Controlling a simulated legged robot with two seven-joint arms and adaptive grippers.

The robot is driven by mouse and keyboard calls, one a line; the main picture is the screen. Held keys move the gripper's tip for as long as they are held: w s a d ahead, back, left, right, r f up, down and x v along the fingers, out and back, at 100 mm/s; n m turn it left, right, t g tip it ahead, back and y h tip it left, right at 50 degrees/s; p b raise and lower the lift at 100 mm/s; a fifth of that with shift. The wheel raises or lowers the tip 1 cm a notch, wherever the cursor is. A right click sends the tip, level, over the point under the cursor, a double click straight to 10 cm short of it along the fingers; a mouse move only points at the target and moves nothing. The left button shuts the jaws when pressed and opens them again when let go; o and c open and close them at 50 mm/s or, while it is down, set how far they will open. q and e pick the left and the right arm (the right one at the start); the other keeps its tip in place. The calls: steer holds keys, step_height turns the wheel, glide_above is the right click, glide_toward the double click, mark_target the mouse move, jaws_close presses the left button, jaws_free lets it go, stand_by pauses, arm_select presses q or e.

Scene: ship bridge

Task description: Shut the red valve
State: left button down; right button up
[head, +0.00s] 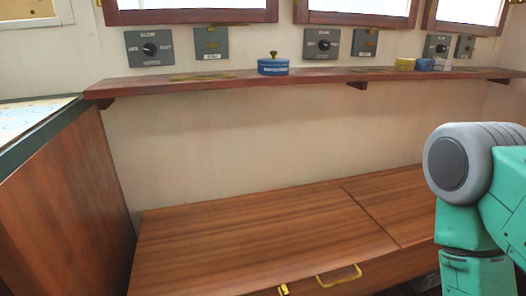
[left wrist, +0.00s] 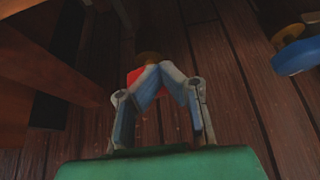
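No red valve shows in the head view. In the left wrist view, my left gripper (left wrist: 160,70) has its two fingers drawn together at the tips. A small red thing (left wrist: 133,76) shows just beyond the fingertips, with a brownish part (left wrist: 148,57) above it. The fingers hide most of it, so I cannot tell whether it is the valve or whether the fingers touch it. My right arm shows at the right of the head view, but its gripper is out of frame.
Dial panels (head: 149,48) line the wall above. A wooden bench (head: 250,235) with brass handles lies below. A blue thing (left wrist: 298,57) is at the right of the dark left wrist view.

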arm_select(q)
steer(key=s+d+p, duration=0.1)
steer(key=s+d, duration=0.1)
steer(key=s, duration=0.3)
steer(key=shift+s+r, duration=0.35)
steer(key=shift+r, duration=0.05)
steer(key=shift+a, duration=0.1)
steer(key=w+a+b, duration=0.1)
steer(key=w+a, duration=0.3)
steer(key=a, duration=0.1)
steer(key=shift+w+f, duration=0.2)
steer(key=shift+w, duration=0.2)
stand_by(0.5)
